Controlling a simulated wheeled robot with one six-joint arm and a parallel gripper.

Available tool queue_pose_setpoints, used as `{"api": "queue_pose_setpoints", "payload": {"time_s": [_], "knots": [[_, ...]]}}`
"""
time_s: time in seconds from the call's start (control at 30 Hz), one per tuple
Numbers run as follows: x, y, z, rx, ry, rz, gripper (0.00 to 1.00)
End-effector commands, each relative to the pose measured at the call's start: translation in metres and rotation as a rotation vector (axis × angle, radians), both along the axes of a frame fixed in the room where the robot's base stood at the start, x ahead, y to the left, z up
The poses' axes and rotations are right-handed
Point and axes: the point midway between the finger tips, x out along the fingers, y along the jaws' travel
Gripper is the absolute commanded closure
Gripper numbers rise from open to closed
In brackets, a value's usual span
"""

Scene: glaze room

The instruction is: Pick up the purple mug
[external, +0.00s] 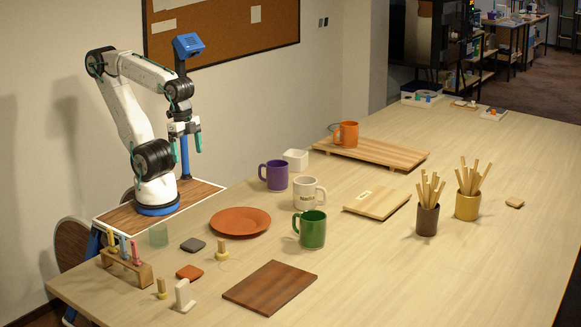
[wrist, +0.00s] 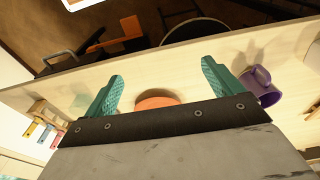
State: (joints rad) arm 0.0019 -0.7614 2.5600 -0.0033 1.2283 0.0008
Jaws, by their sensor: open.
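The purple mug (external: 277,177) stands upright on the table, its handle to the left in the external view. In the wrist view the purple mug (wrist: 262,88) is at the right, just outside the right finger. My gripper (external: 187,143) is raised above and to the left of the mug in the external view, well apart from it. In the wrist view my gripper (wrist: 162,72) has its two teal fingers spread wide, with nothing held between them.
A white mug (external: 306,193) and a green mug (external: 312,231) stand close to the purple one, with a white bowl (external: 295,159) behind. A terracotta plate (external: 240,221) lies in front. An orange mug (external: 346,134) stands on a slatted board (external: 385,154). The right front table is clear.

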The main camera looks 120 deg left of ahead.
Motion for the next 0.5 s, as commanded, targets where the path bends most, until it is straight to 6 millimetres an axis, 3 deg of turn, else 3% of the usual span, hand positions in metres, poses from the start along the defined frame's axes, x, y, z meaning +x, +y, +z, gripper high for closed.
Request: {"api": "queue_pose_setpoints", "payload": {"time_s": [0.37,0.5], "knots": [[0.0,0.0,0.0,0.0,0.0,0.0,0.05],[0.001,0.0,0.017,0.0,-0.005,0.0,0.05]]}}
